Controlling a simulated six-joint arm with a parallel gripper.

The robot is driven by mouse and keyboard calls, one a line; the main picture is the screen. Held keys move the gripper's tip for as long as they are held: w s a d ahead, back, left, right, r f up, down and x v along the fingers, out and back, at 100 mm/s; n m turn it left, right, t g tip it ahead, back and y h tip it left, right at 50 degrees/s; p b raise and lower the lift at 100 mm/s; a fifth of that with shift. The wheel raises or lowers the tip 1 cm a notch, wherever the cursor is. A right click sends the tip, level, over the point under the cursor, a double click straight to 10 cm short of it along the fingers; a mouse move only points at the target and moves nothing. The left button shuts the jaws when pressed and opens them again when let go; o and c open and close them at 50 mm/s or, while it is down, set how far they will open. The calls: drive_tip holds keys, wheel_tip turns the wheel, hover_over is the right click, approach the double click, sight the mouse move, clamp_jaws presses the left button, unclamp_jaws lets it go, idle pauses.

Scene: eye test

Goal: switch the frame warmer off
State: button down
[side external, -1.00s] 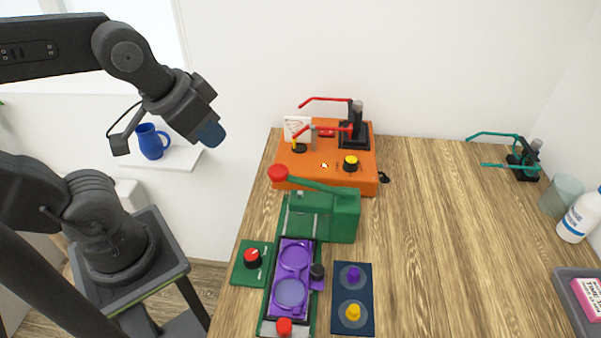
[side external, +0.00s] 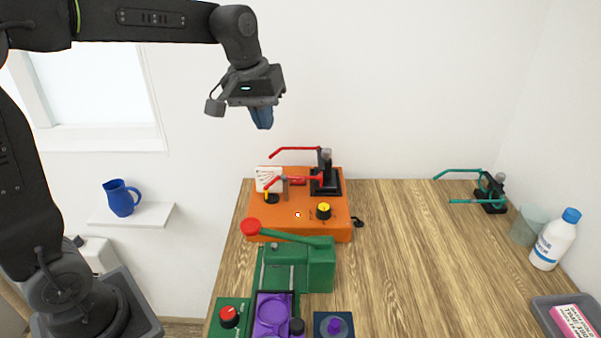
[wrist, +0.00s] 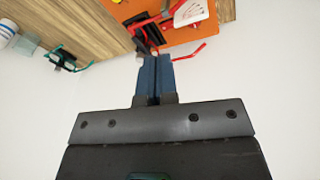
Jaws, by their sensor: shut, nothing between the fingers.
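An orange box (side external: 280,220), which looks like the frame warmer, stands at the back left of the table. On its top are a knob with a yellow cap (side external: 323,211), a small red-and-white spot that may be a lamp (side external: 298,215), and a smaller black and yellow part (side external: 271,198). I cannot tell the knob's setting. My gripper (side external: 264,126) is shut and empty, in the air above and behind the box's left part. In the wrist view its blue fingers (wrist: 155,58) are together, and the orange box (wrist: 185,36) shows partly beyond them.
Red spectacles on a black stand (side external: 325,187) and a white card (side external: 268,179) are on the box. In front are a green device with a red-ended lever (side external: 318,265) and a red knob on a green plate (side external: 229,317). Bare wood (side external: 420,260) lies to the right.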

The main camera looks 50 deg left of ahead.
sight(295, 181)
drive_tip(key=w+a+f+n+g, duration=0.1)
drive_tip(key=w+a+f, duration=0.1)
drive_tip(key=w, duration=0.3)
drive_tip(key=w+a+f+n, duration=0.2)
drive_tip(key=w+f, duration=0.2)
drive_tip(key=w, duration=0.2)
drive_tip(key=shift+w+g+h, duration=0.15)
drive_tip(key=shift+g+h, duration=0.15)
drive_tip(key=shift+g, duration=0.1)
drive_tip(key=f, duration=0.9)
drive_tip(key=w+d+f, duration=0.1)
drive_tip(key=f, duration=0.4)
drive_tip(key=shift+d, duration=0.1)
drive_tip(key=shift+w+f, duration=0.1)
drive_tip(key=shift+f, duration=0.35)
drive_tip(key=shift+s+a, duration=0.6)
drive_tip(key=shift+s, duration=0.05)
